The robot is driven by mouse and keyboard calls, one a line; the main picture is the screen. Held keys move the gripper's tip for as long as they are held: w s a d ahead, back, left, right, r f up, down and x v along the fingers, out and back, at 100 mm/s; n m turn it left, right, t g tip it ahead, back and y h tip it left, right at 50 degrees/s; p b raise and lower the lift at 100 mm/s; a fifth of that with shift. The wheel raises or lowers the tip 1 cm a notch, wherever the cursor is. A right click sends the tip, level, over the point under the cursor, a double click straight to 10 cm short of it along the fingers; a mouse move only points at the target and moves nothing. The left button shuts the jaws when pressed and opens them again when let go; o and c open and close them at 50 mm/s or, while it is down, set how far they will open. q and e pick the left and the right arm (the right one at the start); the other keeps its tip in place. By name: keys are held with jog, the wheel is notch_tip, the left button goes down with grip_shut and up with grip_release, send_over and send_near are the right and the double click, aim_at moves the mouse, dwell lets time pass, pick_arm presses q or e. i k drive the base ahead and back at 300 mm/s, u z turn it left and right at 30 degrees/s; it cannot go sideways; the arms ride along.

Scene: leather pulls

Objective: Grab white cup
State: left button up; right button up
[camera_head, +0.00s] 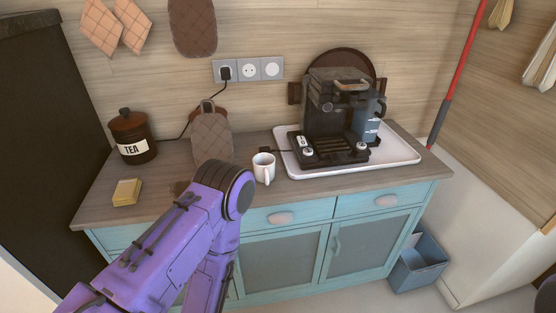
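The white cup (263,168) stands upright on the wooden counter (164,183), just left of the white tray. Its handle points toward the front. My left arm, purple, comes in from the lower left and bends down in front of the counter, its elbow close to the cup's left side in the picture. My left gripper is hidden or below the frame edge. My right gripper is not in view.
A black coffee machine (321,115) stands on the white tray (405,152) right of the cup. A tea jar (132,137), a yellow block (127,192) and a quilted mitt (212,137) are on the left. Drawers with leather pulls (281,218) are below.

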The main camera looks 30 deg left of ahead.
aim_at(263, 163)
jog(key=i, duration=0.45)
jog(key=u, duration=0.7)
